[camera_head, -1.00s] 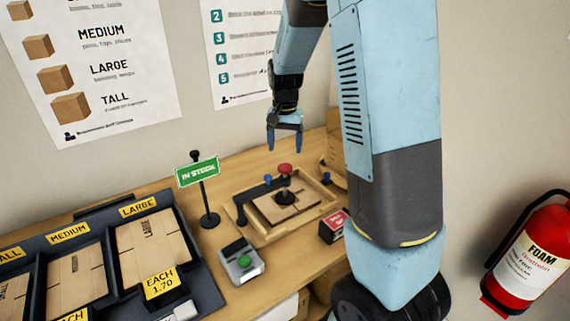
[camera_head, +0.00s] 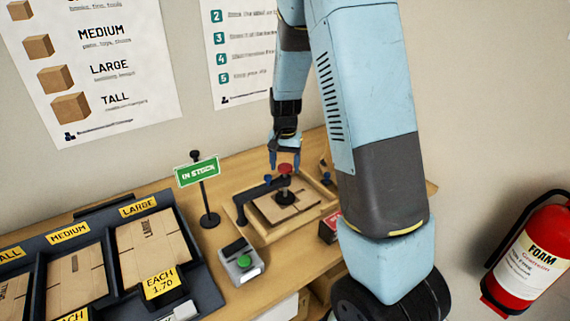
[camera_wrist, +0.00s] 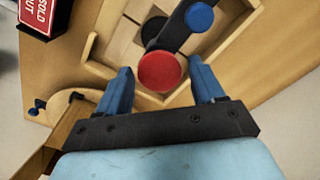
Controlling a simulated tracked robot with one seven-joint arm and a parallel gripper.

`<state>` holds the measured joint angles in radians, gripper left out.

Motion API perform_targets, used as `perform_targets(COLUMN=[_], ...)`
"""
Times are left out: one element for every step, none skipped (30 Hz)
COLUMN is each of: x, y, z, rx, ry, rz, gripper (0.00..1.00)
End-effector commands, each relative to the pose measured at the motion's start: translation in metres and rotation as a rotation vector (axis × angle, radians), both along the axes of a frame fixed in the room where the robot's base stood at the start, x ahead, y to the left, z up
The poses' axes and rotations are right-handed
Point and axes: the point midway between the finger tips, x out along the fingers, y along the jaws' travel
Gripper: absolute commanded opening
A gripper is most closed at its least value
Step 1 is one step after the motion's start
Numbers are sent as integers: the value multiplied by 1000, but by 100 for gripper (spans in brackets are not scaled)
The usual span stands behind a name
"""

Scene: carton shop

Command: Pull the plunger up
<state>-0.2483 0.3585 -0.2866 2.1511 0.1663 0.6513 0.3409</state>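The plunger has a red round knob (camera_head: 286,169) on a black stem, over a flat brown carton (camera_head: 270,211) in a wooden tray (camera_head: 262,239). In the wrist view the red knob (camera_wrist: 159,71) lies between and slightly beyond the two blue fingertips. My gripper (camera_head: 284,163) is open with a finger on either side of the knob. In the wrist view my gripper (camera_wrist: 161,78) shows clear gaps to the knob on both sides. A black arm (camera_head: 258,190) with a blue knob (camera_wrist: 199,17) runs beside the plunger.
A green IN STOCK sign (camera_head: 197,172) stands left of the tray. A device with a green button (camera_head: 243,262) is in front. A red SOLD OUT box (camera_wrist: 41,15) sits near the tray. A carton rack (camera_head: 205,285) is at left, an extinguisher (camera_head: 528,255) at right.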

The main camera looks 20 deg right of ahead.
Motion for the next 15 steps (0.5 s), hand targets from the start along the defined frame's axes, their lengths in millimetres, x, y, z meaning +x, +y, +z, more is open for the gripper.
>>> perform_targets(x=[0,0,0,0,0,0,0,0,0,0,0,0,0,0,0], y=[0,0,0,0,0,0,0,0,0,0,0,0,0,0,0], z=[0,0,0,0,0,0,0,0,0,0,0,0,0,0,0], rx=[0,0,0,0,0,0,0,0,0,0,0,0,0,0,0], ry=[0,0,0,0,0,0,0,0,0,0,0,0,0,0,0], rz=[0,0,0,0,0,0,0,0,0,0,0,0,0,0,0], gripper=[63,60,56,53,50,46,43,40,37,34,31,27,24,21,18])
